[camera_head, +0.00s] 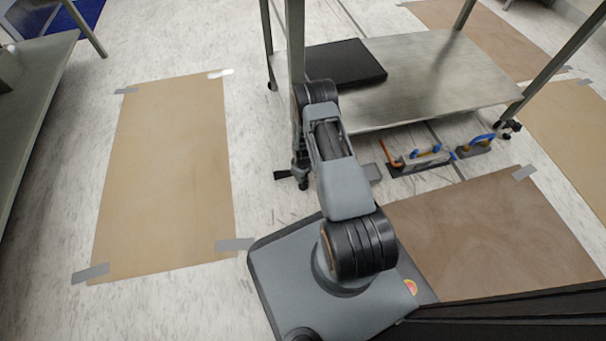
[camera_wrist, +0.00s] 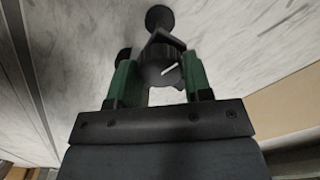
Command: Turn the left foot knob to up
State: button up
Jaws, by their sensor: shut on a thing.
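In the wrist view, the left foot knob (camera_wrist: 158,62) is a dark round ribbed knob with a short white mark tilted up to the right. My gripper (camera_wrist: 161,76) has green fingers on both sides of the knob and is shut on it. A round black pad (camera_wrist: 159,17) shows beyond the knob. In the head view, the left foot (camera_head: 301,172) stands at the bottom of the metal table's near left leg. My gripper is hidden there behind my arm.
The metal table (camera_head: 450,85) has a low shelf bearing a black slab (camera_head: 345,63). A tool with an orange handle (camera_head: 388,153) and blue-handled tools (camera_head: 473,145) lie near its front edge. Taped brown sheets (camera_head: 165,170) cover parts of the floor.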

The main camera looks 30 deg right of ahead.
jog(key=shift+w, duration=0.15)
dwell(0.4)
jog(key=o, duration=0.7)
jog(key=shift+a, duration=0.1)
jog(key=shift+o, duration=1.1)
notch_tip(320, 180, up, 14)
jog(key=p, duration=0.6)
jog(key=shift+f, duration=0.1)
